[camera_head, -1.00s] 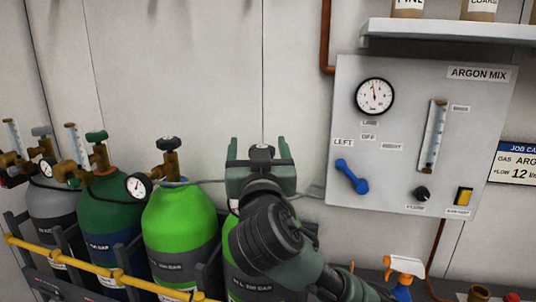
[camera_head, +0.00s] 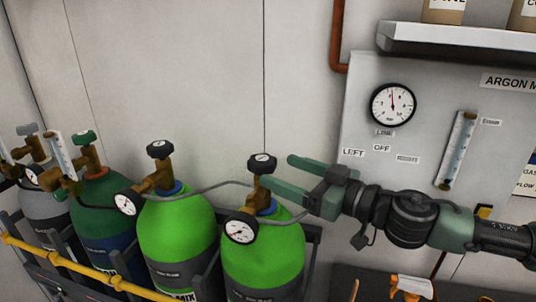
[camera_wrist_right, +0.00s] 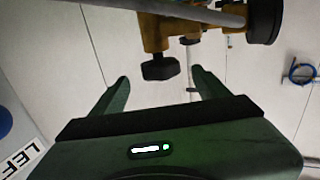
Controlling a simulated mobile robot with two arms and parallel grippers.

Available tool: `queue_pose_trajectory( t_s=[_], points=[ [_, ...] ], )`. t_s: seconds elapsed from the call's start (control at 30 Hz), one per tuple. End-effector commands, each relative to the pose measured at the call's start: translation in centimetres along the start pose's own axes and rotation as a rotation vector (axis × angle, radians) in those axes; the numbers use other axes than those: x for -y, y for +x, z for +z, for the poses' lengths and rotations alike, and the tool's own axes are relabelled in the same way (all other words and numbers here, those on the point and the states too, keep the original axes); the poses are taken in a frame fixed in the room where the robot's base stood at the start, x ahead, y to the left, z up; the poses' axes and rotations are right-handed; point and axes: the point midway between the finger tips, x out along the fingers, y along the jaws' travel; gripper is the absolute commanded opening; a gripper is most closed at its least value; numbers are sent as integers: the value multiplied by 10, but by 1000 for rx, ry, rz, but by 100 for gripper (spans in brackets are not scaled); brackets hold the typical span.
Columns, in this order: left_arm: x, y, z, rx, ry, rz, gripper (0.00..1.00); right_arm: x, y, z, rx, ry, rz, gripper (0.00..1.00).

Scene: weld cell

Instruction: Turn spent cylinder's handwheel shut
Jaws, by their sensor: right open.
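Two bright green cylinders stand in the rack in the head view, a left one (camera_head: 175,232) and a right one (camera_head: 262,250). Each has a brass valve, a round gauge and a dark handwheel on top: the left handwheel (camera_head: 160,149) and the right handwheel (camera_head: 262,163). Which cylinder is spent I cannot tell. My right gripper (camera_head: 279,170) is open and empty, just right of the right handwheel, with its fingers pointing left at it. In the right wrist view a dark handwheel (camera_wrist_right: 160,68) shows between the open fingertips, apart from both. My left gripper is not in view.
A dark green cylinder (camera_head: 100,215) and a grey one (camera_head: 48,205) stand further left behind a yellow rail (camera_head: 75,268). A grey hose (camera_head: 215,187) runs between the valves. The argon panel (camera_head: 425,130) is behind my right arm; a shelf (camera_head: 460,42) is above.

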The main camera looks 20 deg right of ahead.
Motion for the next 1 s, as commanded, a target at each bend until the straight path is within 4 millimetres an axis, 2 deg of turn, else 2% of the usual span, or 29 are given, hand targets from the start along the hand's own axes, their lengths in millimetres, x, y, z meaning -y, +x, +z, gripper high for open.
queue_pose_trajectory(
  t_s=[0.03, 0.1, 0.4, 0.77, 1.0],
  points=[
    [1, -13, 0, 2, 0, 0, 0, 1, 8, -8, -2, 1, -3, 75],
    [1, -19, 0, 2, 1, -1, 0, 1, 19, -7, -3, -1, -3, 75],
    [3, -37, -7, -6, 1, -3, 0, 0, 55, -4, -2, -4, -1, 75],
    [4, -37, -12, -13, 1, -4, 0, 0, 61, -1, -2, -5, 1, 75],
    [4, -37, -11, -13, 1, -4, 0, 0, 60, -1, -2, -5, 1, 13]
  ],
)
